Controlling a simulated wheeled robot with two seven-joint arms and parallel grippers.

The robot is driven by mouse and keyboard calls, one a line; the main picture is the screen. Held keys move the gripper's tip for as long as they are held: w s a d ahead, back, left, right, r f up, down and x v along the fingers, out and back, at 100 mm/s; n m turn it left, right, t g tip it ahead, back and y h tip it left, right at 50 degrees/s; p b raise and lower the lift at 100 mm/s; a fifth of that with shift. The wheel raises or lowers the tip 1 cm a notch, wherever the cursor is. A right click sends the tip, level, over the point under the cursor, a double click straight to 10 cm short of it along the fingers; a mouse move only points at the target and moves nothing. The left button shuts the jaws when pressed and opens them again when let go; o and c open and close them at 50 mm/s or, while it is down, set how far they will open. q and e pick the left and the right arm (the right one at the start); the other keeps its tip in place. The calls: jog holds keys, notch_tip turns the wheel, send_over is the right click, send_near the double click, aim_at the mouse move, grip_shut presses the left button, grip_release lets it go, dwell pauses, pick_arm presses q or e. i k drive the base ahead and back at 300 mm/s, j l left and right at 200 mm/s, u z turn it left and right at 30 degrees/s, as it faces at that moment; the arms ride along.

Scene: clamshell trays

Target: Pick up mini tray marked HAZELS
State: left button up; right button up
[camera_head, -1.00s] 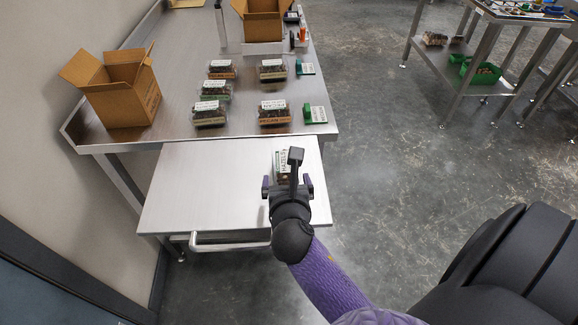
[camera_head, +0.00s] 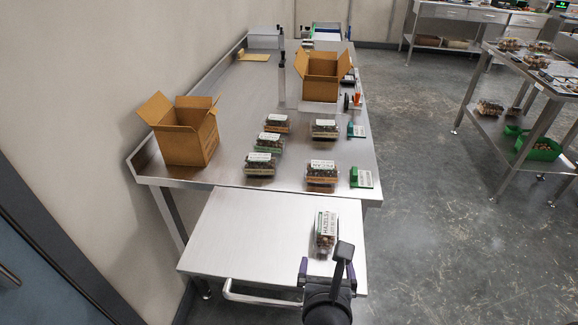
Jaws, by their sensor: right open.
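The mini tray marked HAZELS (camera_head: 326,234) is a clear clamshell with a white label and brown nuts. It lies alone on the right part of the lower pull-out shelf (camera_head: 240,238). My right gripper (camera_head: 328,272), dark with purple fingers, is open at the shelf's front edge. It is just on the near side of the HAZELS tray, and its fingers are not around it. A black part sticking up from the wrist hides some of the gripper. My left gripper is not in view.
Several other clamshell trays (camera_head: 322,170) stand on the steel table (camera_head: 225,140) behind the shelf. Two open cardboard boxes stand there, one at the left (camera_head: 190,140) and one at the back (camera_head: 318,82). Green-based label holders (camera_head: 361,178) line the right edge. The shelf's left half is clear.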

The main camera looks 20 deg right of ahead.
aim_at(261, 142)
jog(key=i+l+u, duration=0.2)
jog(key=l+u, duration=0.25)
jog(key=l, duration=0.3)
jog(key=l+u, duration=0.4)
jog(key=l, duration=0.35)
jog(key=l+u, duration=0.45)
jog(key=l, duration=0.4)
